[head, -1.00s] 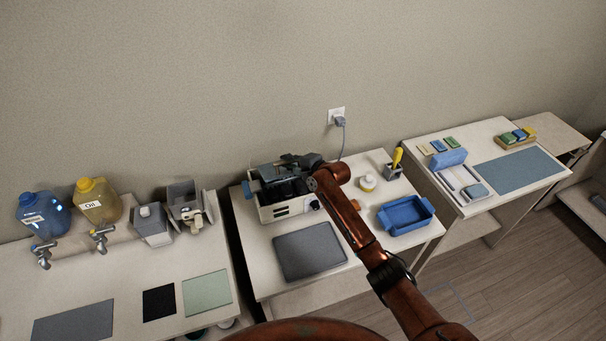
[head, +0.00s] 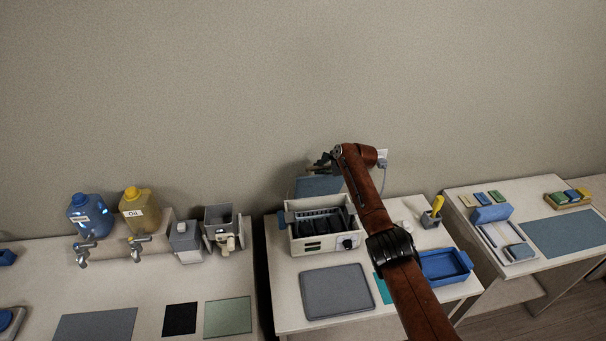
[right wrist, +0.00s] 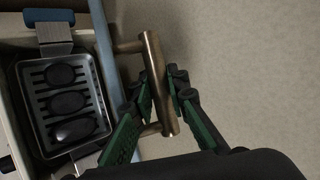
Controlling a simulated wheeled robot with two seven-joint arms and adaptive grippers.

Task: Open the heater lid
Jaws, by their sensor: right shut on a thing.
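The heater (head: 322,241) is a white box with a dark knob on its front, standing on the middle table. Its blue-grey lid (head: 317,186) is raised and stands upright at the back. In the right wrist view the lid (right wrist: 110,55) shows edge-on, with a brass bar handle (right wrist: 158,85). My right gripper (right wrist: 160,95) has its green-padded fingers shut around this handle; in the head view it (head: 326,162) is above the lid, partly hidden by my arm. Inside the heater is a metal tray (right wrist: 48,68) with several dark oval stones (right wrist: 62,76). My left gripper is not in view.
A grey mat (head: 338,291) lies in front of the heater. A blue tray (head: 446,266) and a cup with a yellow-handled tool (head: 432,217) are to the right. Blue (head: 90,214) and yellow (head: 140,210) jugs stand on the left counter. The wall is close behind the lid.

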